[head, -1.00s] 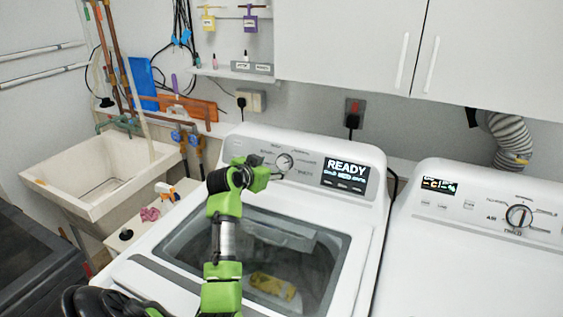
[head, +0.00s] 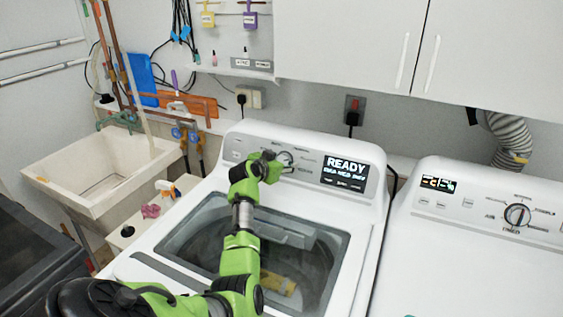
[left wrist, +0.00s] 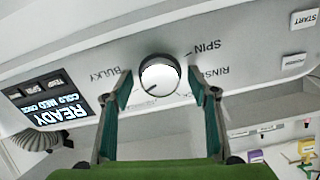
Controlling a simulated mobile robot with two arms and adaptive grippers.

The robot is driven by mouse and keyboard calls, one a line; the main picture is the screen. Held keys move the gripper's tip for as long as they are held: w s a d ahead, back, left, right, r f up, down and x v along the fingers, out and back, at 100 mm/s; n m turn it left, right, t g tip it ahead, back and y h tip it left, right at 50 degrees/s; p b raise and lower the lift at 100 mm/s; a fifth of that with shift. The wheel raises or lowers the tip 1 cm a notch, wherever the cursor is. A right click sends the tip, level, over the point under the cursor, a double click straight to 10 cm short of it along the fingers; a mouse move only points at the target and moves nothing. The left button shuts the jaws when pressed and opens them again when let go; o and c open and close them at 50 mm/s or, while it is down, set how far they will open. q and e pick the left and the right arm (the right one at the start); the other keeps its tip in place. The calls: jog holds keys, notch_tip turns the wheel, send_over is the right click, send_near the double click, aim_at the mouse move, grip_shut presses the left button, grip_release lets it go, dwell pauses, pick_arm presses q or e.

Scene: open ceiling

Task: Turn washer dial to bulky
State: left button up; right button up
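The washer (head: 330,215) stands in the middle of the head view. Its round dial (head: 286,157) is on the back panel, left of the READY display, partly hidden by my left gripper (head: 277,161). In the left wrist view, which is upside down, the silver-white dial (left wrist: 160,77) has a dark pointer line at its lower left. The BULKY label (left wrist: 105,76) is to its left, SPIN to its right. My left gripper (left wrist: 160,74) is open, with one teal finger on each side of the dial. Small gaps show between fingers and dial. My right gripper is not seen.
A second machine (head: 470,260) with its own dial (head: 517,215) stands on the right. A sink (head: 100,175) is at the left. White cabinets (head: 430,50) hang above. The washer's glass lid (head: 250,250) lies below my left arm.

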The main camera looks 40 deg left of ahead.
pick_arm(q)
jog(key=c, duration=1)
jog(key=shift+f+m+b, duration=0.15)
jog(key=shift+m+b, duration=0.45)
jog(key=shift+m, duration=0.1)
jog(key=shift+m+b, duration=0.7)
jog(key=shift+m, duration=0.4)
jog(key=m, duration=0.3)
jog(key=shift+b, duration=0.4)
jog(key=shift+m+y, duration=0.3)
jog(key=shift+m, duration=0.8)
